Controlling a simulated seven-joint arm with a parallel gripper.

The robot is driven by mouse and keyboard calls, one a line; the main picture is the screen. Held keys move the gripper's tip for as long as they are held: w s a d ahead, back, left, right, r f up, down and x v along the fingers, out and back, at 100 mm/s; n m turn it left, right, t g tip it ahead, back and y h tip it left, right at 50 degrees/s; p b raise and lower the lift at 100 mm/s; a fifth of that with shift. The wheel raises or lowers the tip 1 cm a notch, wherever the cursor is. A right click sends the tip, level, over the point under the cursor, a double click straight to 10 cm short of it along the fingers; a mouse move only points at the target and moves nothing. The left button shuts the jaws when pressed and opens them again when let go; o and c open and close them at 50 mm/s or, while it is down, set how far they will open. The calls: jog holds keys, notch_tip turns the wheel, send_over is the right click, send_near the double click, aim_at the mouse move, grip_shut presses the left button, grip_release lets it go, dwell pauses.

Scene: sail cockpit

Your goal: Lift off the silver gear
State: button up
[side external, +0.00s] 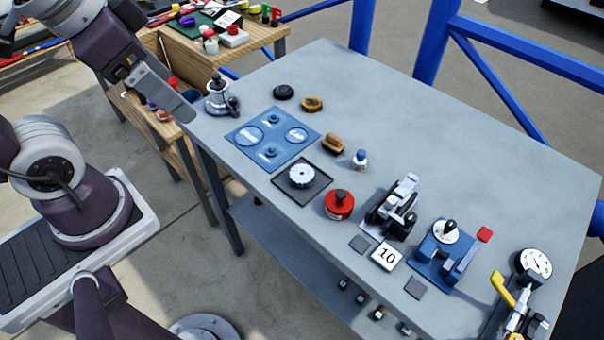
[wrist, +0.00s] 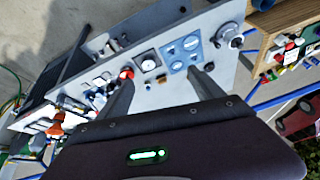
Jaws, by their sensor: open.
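The silver gear (side external: 301,175) lies flat in a dark square tray (side external: 318,190) near the front edge of the grey workbench. In the wrist view the silver gear (wrist: 148,65) shows small, between the directions of the two fingers and well beyond them. My gripper (side external: 188,114) is up at the left end of the bench, away from the gear. In the wrist view my gripper (wrist: 162,76) has its fingers spread with nothing between them.
A blue plate (side external: 271,138) with round spots lies left of the gear. A red knobbed part (side external: 339,204) stands close on its right, and a tan block (side external: 333,144) behind. A metal fixture (side external: 219,97) stands at the bench's left corner.

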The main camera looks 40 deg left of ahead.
jog(key=w+d+f+m+g, duration=0.1)
jog(key=w+f+m+g, duration=0.15)
jog(key=w+m, duration=0.55)
jog(key=m+g, duration=0.3)
jog(key=m, duration=1.1)
send_over(302, 173)
jog(key=f, duration=1.6)
jog(key=shift+s+a+f, duration=0.15)
jog(key=shift+s+f, duration=0.2)
jog(key=shift+f, duration=0.05)
jog(key=f, duration=0.7)
jog(key=shift+w+d+f, duration=0.2)
jog(key=shift+w, duration=0.15)
jog(key=c, duration=1.6)
